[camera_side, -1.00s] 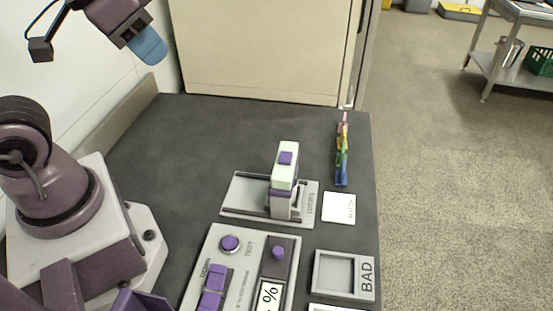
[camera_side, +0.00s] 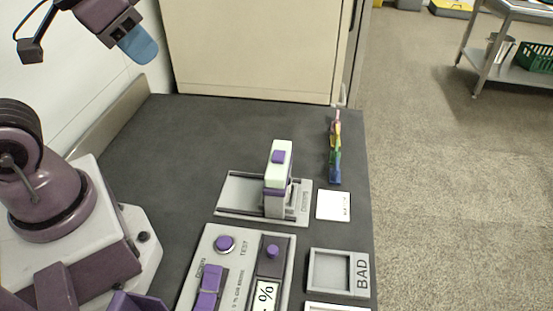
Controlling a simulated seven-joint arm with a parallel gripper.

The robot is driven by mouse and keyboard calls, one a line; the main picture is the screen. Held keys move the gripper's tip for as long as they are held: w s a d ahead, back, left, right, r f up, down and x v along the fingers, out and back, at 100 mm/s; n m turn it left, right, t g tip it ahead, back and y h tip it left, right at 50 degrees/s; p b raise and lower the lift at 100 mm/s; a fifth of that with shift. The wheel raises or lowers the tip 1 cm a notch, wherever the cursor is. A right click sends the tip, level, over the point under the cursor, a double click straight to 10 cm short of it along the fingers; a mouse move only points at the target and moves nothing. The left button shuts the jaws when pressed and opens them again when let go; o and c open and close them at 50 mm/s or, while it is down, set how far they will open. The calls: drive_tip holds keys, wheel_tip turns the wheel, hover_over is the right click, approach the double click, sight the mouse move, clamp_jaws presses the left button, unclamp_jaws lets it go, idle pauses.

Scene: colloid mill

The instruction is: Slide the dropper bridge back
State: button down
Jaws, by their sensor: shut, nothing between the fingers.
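The dropper bridge (camera_side: 277,178) is an upright pale block with a grey lower part, a purple band and a purple button on top. It stands on a flat grey base plate (camera_side: 241,191) marked with lettering, towards the plate's right end. The bare part of the plate lies to its left. My gripper (camera_side: 138,46) is high at the upper left, well apart from the bridge. Its blue fingertips are together with nothing seen between them.
In front of the base plate is a control panel (camera_side: 219,262) with purple controls. A tray marked BAD (camera_side: 352,272) is at the right, a white card (camera_side: 333,205) and a coloured upright strip (camera_side: 335,150) behind it. The dark table (camera_side: 190,135) is clear at the back left.

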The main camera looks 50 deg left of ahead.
drive_tip(key=c, duration=1.6)
unclamp_jaws()
drive_tip(key=o, duration=0.4)
drive_tip(key=shift+w+d+f, duration=0.1)
drive_tip(key=shift+f, duration=0.2)
drive_tip(key=shift+c, duration=0.2)
drive_tip(key=o, duration=0.6)
drive_tip(key=shift+w+d+f+m+g, duration=0.15)
drive_tip(key=shift+w+d+f+g, duration=0.05)
drive_tip(key=shift+w+f+g, duration=0.3)
drive_tip(key=shift+w+d+f+m+g, duration=0.15)
drive_tip(key=shift+w+d+f+g, duration=0.05)
drive_tip(key=shift+w+f+g, duration=0.25)
drive_tip(key=n+g, duration=0.4)
drive_tip(key=n, duration=0.6)
approach(279, 155)
wheel_tip(279, 155, down, 11)
drive_tip(key=shift+s+r, duration=0.1)
drive_tip(key=shift+s, duration=0.05)
